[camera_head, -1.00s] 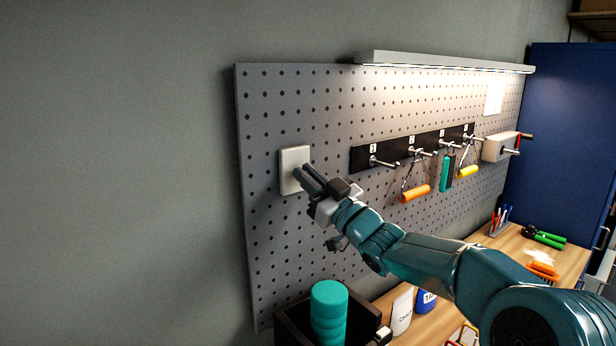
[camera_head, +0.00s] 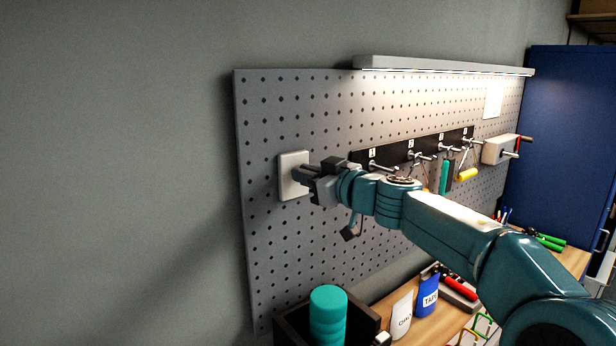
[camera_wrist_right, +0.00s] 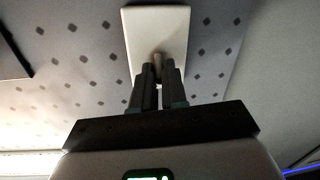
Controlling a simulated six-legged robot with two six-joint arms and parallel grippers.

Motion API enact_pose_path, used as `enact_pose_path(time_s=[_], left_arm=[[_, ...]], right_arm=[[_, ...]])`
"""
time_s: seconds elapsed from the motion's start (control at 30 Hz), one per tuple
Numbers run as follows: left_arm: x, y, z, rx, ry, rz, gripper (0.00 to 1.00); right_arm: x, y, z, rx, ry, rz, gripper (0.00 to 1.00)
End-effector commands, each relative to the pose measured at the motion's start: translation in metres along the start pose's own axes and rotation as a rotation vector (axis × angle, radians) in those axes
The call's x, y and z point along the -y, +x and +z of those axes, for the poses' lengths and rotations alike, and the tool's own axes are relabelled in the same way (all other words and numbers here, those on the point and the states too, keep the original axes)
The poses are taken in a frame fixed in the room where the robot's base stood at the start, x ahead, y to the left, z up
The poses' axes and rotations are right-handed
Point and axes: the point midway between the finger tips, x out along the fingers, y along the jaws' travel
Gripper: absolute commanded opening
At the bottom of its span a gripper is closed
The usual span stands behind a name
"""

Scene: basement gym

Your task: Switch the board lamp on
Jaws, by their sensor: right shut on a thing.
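The board lamp (camera_head: 440,66) is a long pale bar along the top of the grey pegboard (camera_head: 290,110). A bright strip glows under it and lights the board. The white switch plate (camera_head: 292,192) is on the board's left part; it also shows in the right wrist view (camera_wrist_right: 158,25). A small pale toggle (camera_wrist_right: 157,57) sticks out of the plate. My right gripper (camera_head: 299,174) is at the plate, its dark fingers (camera_wrist_right: 158,78) closed at the toggle, partly hiding it. The toggle's exact tilt is hard to tell. My left gripper is not in view.
A black hook rail (camera_head: 364,157) with hanging handles is right of the switch, partly behind my arm. Below stand a dark box (camera_head: 290,318) with a teal roller (camera_head: 328,305), and CHALK and TAPE packets (camera_head: 428,293) on the wooden bench. The wall at left is bare.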

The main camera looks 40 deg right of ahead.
Motion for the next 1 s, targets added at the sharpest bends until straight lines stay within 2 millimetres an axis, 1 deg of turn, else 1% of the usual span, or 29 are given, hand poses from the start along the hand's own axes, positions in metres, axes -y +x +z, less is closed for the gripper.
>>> enact_pose_path(time_s=[0.03,0.47,0.5,0.53,0.57,0.9,1.0], left_arm=[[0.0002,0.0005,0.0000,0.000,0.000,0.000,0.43],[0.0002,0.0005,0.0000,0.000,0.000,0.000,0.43],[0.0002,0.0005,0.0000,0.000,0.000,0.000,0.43],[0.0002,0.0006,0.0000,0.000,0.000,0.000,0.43],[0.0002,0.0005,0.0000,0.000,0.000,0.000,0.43],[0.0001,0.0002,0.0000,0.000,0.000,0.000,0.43],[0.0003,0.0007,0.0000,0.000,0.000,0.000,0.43]], right_arm=[[0.0015,0.0018,0.0044,0.017,0.002,-0.005,0.00],[0.0007,0.0019,0.0057,0.036,0.004,-0.004,0.00],[0.0007,0.0019,0.0059,0.036,0.004,-0.004,0.22],[0.0007,0.0019,0.0059,0.036,0.004,-0.004,0.32],[0.0006,0.0018,0.0056,0.035,0.004,-0.004,0.37],[-0.0006,0.0006,0.0020,0.029,0.002,0.000,0.37],[-0.0011,-0.0031,0.0015,0.028,0.002,0.001,0.37]])
